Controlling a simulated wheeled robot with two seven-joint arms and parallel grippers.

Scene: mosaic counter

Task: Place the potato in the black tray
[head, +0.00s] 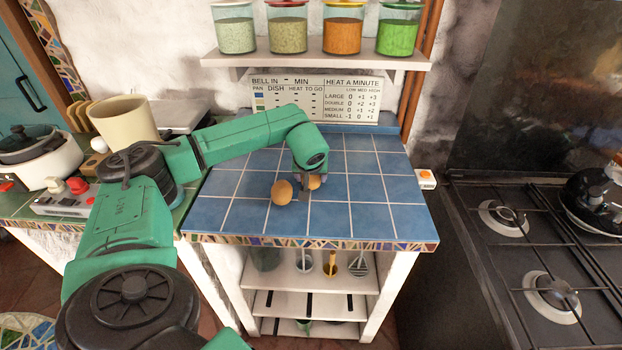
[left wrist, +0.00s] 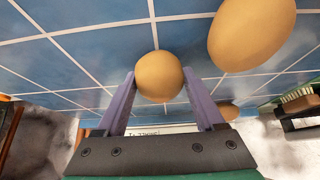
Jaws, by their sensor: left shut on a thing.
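My left gripper (head: 306,188) is low over the blue tiled counter. In the left wrist view its fingers (left wrist: 158,88) are shut on a round, tan-brown potato (left wrist: 158,76), one finger on each side. In the head view the held potato (head: 315,182) is partly hidden by the gripper. A second brown, potato-like thing (head: 282,192) sits on the tiles just left of the gripper. A larger-looking tan one (left wrist: 250,35) shows in the left wrist view. I cannot make out a black tray in either view. My right gripper is not in view.
The blue tiled counter (head: 235,215) is clear around the potatoes. A gas stove (head: 535,240) stands to the right. A beige cup (head: 123,122) and a white pot (head: 45,160) stand on the left. A shelf (head: 320,50) with jars hangs above the back.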

